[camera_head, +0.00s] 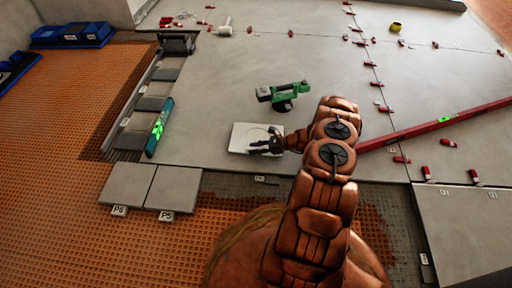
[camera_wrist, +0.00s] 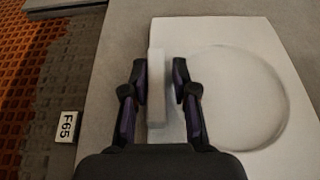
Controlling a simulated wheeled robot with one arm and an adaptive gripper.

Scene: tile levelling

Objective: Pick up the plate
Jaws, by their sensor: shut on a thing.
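The plate (camera_head: 241,131) is a pale, square slab lying on or very close to the grey tiled floor, near its front edge. In the wrist view the plate (camera_wrist: 265,35) shows a large round shape on its right part and a narrow upright bar (camera_wrist: 156,60) on its left part. My gripper (camera_head: 264,146) is over the plate; in the wrist view my gripper (camera_wrist: 160,85) has its two dark fingers on either side of the bar, shut on it. I cannot tell whether the plate is lifted clear of the floor.
A green tool (camera_head: 285,94) with a dark round base stands just behind the plate. A long red level (camera_head: 435,124) lies to the right. A teal level (camera_head: 159,128) lies left. A white mallet (camera_head: 226,28) and several red clips lie farther back. Loose tiles (camera_head: 128,185) sit front left.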

